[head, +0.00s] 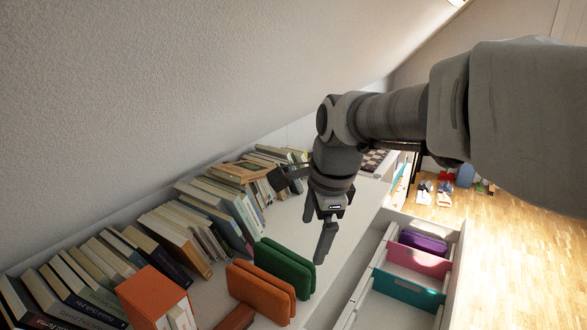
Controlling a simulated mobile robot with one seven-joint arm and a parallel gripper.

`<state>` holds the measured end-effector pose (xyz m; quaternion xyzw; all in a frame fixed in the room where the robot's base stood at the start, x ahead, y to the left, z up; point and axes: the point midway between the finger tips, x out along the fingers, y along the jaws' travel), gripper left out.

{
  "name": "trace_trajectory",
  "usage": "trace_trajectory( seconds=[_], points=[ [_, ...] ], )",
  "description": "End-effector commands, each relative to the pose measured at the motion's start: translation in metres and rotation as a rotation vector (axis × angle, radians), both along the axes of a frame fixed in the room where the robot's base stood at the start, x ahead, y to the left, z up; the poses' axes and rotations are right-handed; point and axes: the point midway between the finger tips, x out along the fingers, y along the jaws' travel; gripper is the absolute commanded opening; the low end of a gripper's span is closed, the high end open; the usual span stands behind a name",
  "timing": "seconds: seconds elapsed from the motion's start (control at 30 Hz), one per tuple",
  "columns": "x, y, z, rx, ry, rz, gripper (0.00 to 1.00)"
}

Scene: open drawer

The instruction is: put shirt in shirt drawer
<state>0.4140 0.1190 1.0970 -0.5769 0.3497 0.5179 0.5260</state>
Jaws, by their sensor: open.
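A dark green folded item (284,268) and an orange folded item (260,291) stand side by side on a white surface, low in the middle of the head view. They look like folded shirts. An open white drawer (385,312) lies to their right. A teal panel (408,291) and a pink panel (418,260) cross it, and a purple folded item (423,241) lies at its far end. The near compartment looks empty where it shows. My gripper (316,232) points down above the white surface, beyond the green item. It is open and empty.
Several books (180,240) lean in a row along the wall on the left. An orange box-like item (153,297) stands at the lower left. The white surface (277,220) is clear between the books and my gripper. Shoes (444,193) lie on the wooden floor (510,265).

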Motion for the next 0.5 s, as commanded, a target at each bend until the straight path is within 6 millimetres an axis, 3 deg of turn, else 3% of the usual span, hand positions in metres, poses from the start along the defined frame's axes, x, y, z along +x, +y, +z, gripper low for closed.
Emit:
trace_trajectory(
  seconds=[0.23,0.5],
  points=[
    [0.042,0.055,-0.029,0.068,0.138,-0.379,1.0],
    [0.064,0.098,-0.058,0.094,0.227,-0.675,1.0]
  ],
)
